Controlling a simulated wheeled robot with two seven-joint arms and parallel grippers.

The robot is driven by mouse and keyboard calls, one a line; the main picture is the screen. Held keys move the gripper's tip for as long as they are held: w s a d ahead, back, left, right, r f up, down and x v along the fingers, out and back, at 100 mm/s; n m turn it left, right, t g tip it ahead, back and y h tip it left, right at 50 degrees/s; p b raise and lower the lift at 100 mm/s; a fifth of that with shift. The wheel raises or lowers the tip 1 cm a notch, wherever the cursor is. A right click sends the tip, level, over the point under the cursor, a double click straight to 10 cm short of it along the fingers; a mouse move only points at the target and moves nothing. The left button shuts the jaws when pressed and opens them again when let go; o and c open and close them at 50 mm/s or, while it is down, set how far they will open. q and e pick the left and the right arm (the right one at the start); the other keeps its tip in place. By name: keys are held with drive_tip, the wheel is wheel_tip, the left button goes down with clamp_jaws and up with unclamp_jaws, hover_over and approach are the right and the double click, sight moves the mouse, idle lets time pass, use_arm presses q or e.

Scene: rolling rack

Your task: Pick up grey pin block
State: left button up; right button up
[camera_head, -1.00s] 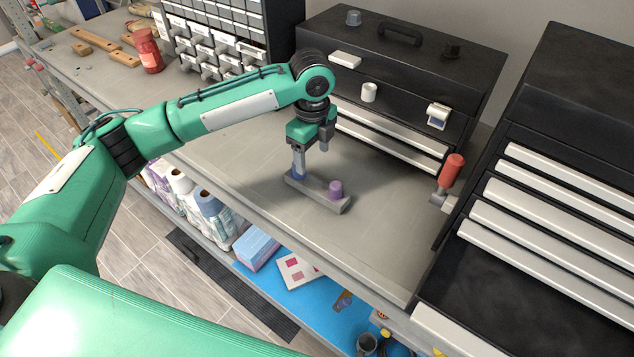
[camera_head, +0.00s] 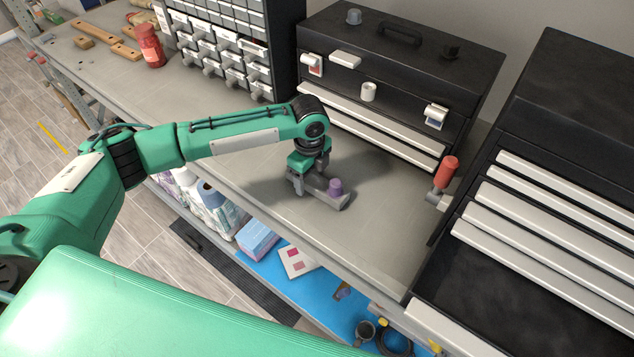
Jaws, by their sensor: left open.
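The grey pin block (camera_head: 325,198) lies on the workbench as a long low bar, with a purple pin (camera_head: 335,187) standing near its right end. My left gripper (camera_head: 305,188) is low over the block's left end, pointing down, its fingers on either side of that end. It is open; whether the fingers touch the block cannot be told. The blue pin at that end is hidden behind the gripper. My right gripper is not in view.
A black toolbox (camera_head: 400,75) stands behind the block, and a black drawer chest (camera_head: 560,170) with white handles is at the right. The grey bench top (camera_head: 385,225) around the block is clear.

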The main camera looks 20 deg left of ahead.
use_arm(q)
drive_tip(key=c, duration=1.3)
drive_tip(key=shift+w+r, duration=0.1)
drive_tip(key=shift+r, duration=0.1)
